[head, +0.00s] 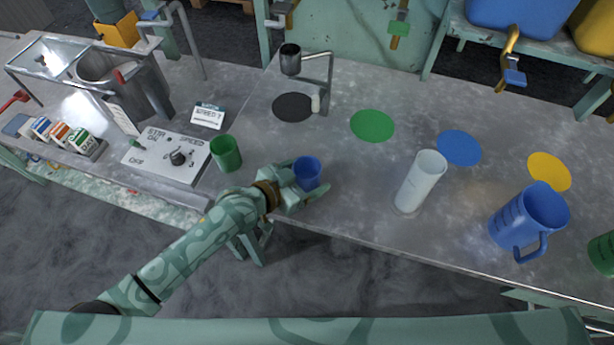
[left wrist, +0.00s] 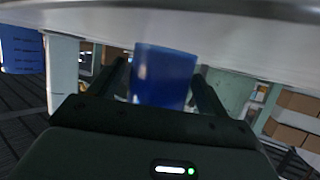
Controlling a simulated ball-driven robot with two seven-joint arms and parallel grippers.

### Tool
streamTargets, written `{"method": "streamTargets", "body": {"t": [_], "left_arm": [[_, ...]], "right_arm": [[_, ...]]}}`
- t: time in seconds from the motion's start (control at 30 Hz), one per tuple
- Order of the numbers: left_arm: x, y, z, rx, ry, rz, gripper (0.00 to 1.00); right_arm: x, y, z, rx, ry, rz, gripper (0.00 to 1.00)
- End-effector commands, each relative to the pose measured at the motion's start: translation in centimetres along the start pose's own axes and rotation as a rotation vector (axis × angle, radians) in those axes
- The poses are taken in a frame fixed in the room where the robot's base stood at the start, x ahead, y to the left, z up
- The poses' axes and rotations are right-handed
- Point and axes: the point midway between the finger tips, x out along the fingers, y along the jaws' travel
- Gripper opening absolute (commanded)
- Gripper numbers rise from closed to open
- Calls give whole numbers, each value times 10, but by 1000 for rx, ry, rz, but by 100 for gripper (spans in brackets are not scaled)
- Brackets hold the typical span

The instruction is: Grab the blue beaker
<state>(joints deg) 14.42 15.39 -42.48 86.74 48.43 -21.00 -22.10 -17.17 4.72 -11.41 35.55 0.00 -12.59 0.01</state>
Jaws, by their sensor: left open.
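The small blue beaker (head: 307,174) stands upright near the front edge of the metal table. My left gripper (head: 303,187) is open at the beaker, with its fingers on either side of it. In the left wrist view the blue beaker (left wrist: 165,78) sits between the two dark fingers of the gripper (left wrist: 160,85), with a gap visible beside the fingers. The beaker's lower part is partly hidden by the gripper. My right gripper is not in view.
A green beaker (head: 226,153) stands just left, beside the control panel (head: 166,157). A clear cylinder (head: 420,182) and a large blue jug (head: 528,220) stand to the right. Green (head: 372,125), blue (head: 458,148) and yellow (head: 549,171) discs lie behind. Table between beaker and cylinder is clear.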

Motion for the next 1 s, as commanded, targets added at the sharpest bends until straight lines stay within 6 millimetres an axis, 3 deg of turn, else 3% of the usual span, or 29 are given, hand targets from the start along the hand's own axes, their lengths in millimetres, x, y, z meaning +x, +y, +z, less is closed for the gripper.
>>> {"method": "streamTargets", "body": {"t": [0.07,0.23,0.57,0.77,0.83,1.0], "left_arm": [[0,0,0,0,0,0,75],[-1,0,0,0,0,0,29],[-2,0,-2,0,0,0,29],[-10,0,-24,2,4,-1,29],[-16,0,-37,2,4,0,29],[-58,22,-65,2,4,0,29]], "right_arm": [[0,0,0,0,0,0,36],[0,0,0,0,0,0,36],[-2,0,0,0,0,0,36],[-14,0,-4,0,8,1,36],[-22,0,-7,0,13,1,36],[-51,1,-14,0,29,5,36]]}}
